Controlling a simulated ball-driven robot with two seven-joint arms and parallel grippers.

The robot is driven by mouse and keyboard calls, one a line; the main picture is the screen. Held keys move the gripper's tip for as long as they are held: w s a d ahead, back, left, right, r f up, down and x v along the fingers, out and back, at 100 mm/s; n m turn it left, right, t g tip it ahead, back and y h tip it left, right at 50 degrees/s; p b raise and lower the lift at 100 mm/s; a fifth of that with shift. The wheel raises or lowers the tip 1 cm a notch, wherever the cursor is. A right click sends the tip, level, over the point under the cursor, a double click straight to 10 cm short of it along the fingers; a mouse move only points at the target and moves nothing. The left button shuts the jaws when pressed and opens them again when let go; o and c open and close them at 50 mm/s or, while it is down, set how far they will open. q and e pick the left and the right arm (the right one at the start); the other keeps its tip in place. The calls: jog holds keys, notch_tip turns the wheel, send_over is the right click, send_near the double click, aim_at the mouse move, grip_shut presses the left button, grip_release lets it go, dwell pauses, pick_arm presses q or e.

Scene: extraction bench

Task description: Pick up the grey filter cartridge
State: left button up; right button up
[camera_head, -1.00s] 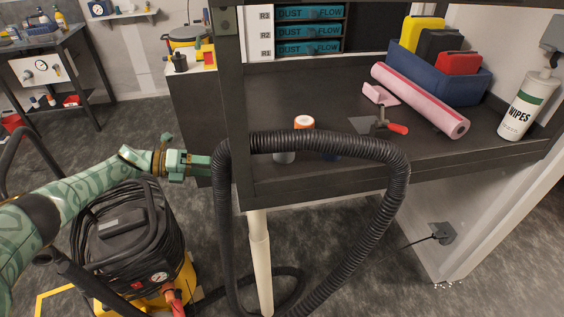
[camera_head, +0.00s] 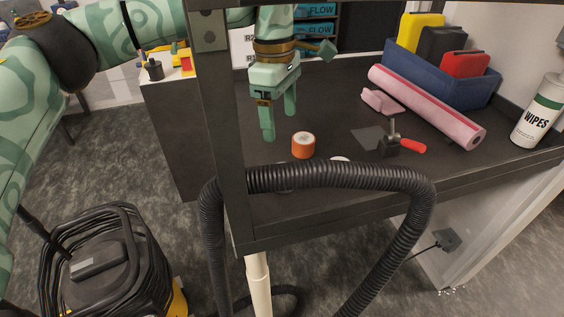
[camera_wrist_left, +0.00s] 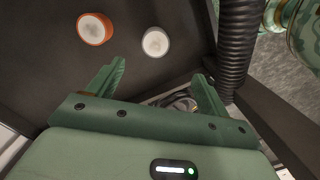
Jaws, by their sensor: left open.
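The grey filter cartridge (camera_wrist_left: 155,41) shows in the left wrist view as a short round piece with a pale top, beside an orange cartridge (camera_wrist_left: 95,28). In the head view the black hose hides most of the grey one. The orange cartridge (camera_head: 303,146) stands on the dark bench, behind the hose. My left gripper (camera_head: 278,122) points down over the bench, left of the orange cartridge, open with nothing between its fingers. In the left wrist view the grey cartridge lies beyond the fingertips, apart from them. My right gripper is out of view.
A ribbed black hose (camera_head: 345,176) arches along the bench's front edge. A dark post (camera_head: 222,130) stands left of the gripper. Another pale-topped piece (camera_head: 340,159) peeks above the hose. A red-handled tool (camera_head: 411,146), pink roll (camera_head: 425,105) and blue bin (camera_head: 440,77) are to the right.

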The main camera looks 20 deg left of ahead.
pick_arm(q)
jog(key=b, duration=0.2)
send_over(283, 171)
jog(key=shift+y, duration=0.4)
notch_tip(283, 171, down, 10)
jog(key=shift+w+a+r, duration=0.15)
jog(key=shift+r, duration=0.05)
jog(key=shift+f, duration=0.45)
jog(key=f+b, duration=0.1)
jog(key=f, duration=0.4)
jog(key=shift+d, duration=0.2)
jog(key=shift+r, duration=0.1)
jog(key=shift+c, duration=0.6)
jog(key=c, duration=1)
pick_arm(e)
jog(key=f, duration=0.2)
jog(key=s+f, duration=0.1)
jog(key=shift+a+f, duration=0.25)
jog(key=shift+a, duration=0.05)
